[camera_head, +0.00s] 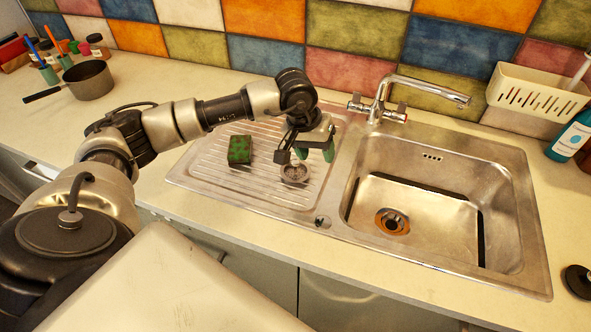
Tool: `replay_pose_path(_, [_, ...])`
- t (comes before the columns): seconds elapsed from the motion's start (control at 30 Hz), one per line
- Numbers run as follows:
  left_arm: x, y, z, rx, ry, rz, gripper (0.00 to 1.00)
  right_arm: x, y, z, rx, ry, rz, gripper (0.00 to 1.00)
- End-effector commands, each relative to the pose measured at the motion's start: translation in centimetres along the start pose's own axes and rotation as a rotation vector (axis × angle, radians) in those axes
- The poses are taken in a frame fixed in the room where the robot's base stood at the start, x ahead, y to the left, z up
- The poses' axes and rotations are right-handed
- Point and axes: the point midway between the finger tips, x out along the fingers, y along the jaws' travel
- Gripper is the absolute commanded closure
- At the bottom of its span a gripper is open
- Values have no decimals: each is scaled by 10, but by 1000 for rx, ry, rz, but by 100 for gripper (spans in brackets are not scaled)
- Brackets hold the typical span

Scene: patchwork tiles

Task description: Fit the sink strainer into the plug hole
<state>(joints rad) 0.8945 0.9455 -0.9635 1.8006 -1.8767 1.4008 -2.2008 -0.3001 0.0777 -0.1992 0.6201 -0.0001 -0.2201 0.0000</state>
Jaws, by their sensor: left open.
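The sink strainer (295,173) is a small round metal basket lying on the ribbed draining board (215,180), left of the basin. My left gripper (305,157) points down just above the strainer. It is open, and the strainer rests between or just below its fingers; I cannot tell if they touch it. The plug hole (392,221) is a round drain with an orange-brown ring in the floor of the steel basin (440,205). My right gripper is not in view.
A green sponge (240,150) lies left of the strainer. The tap (400,95) stands behind the basin. A cream rack (535,98) and teal bottle (572,135) are at right, with a black round object (578,281) on the front-right counter. A saucepan (88,80) sits far left.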

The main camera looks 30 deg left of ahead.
Motion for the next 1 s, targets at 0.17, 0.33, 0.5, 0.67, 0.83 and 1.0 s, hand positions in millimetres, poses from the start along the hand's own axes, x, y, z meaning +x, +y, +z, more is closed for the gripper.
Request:
replay_pose_path(0.17, [-22,-49,-19,81,20,-225,46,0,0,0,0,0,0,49])
replay_pose_path(0.33, [-6,-59,-21,92,14,-256,46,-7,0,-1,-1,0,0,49])
replay_pose_path(0.5, [19,-65,-21,91,15,-252,46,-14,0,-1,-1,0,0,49])
replay_pose_path(0.67, [30,-68,-21,92,16,-251,46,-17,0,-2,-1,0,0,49])
replay_pose_path(0.83, [48,-74,-20,90,12,-251,46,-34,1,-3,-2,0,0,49])
replay_pose_path(1.0, [73,-81,-20,90,15,-249,46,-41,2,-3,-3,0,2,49])
